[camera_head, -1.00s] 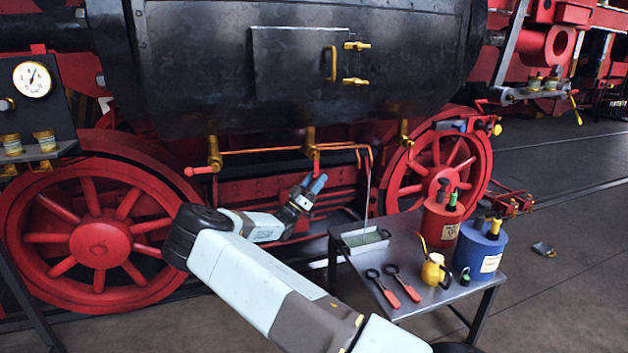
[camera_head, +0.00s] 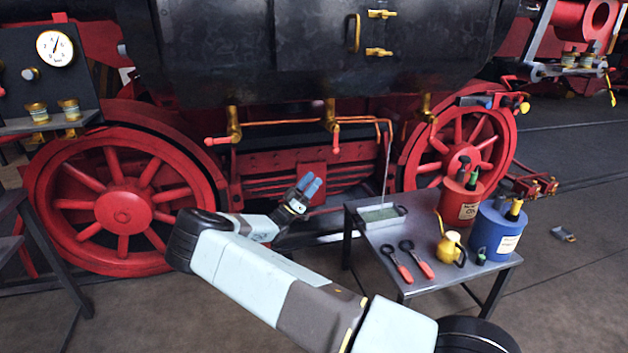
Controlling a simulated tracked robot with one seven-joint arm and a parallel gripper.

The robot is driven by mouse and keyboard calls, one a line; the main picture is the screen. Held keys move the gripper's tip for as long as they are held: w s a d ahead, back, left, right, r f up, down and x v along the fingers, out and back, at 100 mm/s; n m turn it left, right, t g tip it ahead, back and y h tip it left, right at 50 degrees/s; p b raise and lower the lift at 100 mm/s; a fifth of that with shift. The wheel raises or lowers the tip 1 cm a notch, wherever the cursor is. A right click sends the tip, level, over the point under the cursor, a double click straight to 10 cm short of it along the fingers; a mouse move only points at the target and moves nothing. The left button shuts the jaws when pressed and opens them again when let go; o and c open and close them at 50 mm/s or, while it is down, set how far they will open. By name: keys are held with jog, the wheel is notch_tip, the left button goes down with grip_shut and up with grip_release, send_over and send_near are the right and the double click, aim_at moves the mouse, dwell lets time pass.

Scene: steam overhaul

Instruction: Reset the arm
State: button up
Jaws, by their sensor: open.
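My gripper (camera_head: 308,187) is at the end of my arm, in the middle of the view, in front of the red lower frame of the locomotive (camera_head: 300,160). Its two blue fingers point up and slightly right, and nothing shows between them. It is left of the metal table and below the middle brass valve (camera_head: 331,118), apart from both. My arm reaches from the lower right toward the left, with its bend at the left wheel, and the forearm comes back right to the gripper.
The metal table (camera_head: 440,285) holds a tray (camera_head: 398,212), two red-handled tools (camera_head: 403,272), a yellow oil can (camera_head: 449,247), a red can (camera_head: 462,200) and a blue can (camera_head: 497,232). Liquid seems to fall into the tray. A gauge panel (camera_head: 40,85) stands at left. Floor at right is mostly clear.

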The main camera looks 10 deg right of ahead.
jog(key=shift+d, duration=0.1)
jog(key=s+d+r+g+y, duration=0.5)
jog(key=s+d+g+y, duration=0.15)
jog(key=s+d, duration=0.25)
jog(key=s+d+r+g+y, duration=0.55)
jog(key=s+d+g, duration=0.2)
jog(key=d, duration=0.25)
jog(key=s+a+r+n+t+y, duration=0.3)
jog(key=s+r+n+y, duration=0.1)
jog(key=s, duration=0.7)
jog(key=s+a+r+n+t+y, duration=0.3)
jog(key=s+r, duration=0.4)
jog(key=s, duration=0.4)
jog(key=s+a+r+n+t+y, duration=0.4)
jog(key=s+a+r+n+y, duration=0.1)
jog(key=s, duration=0.6)
jog(key=shift+r+y, duration=0.4)
jog(key=shift+r, duration=0.05)
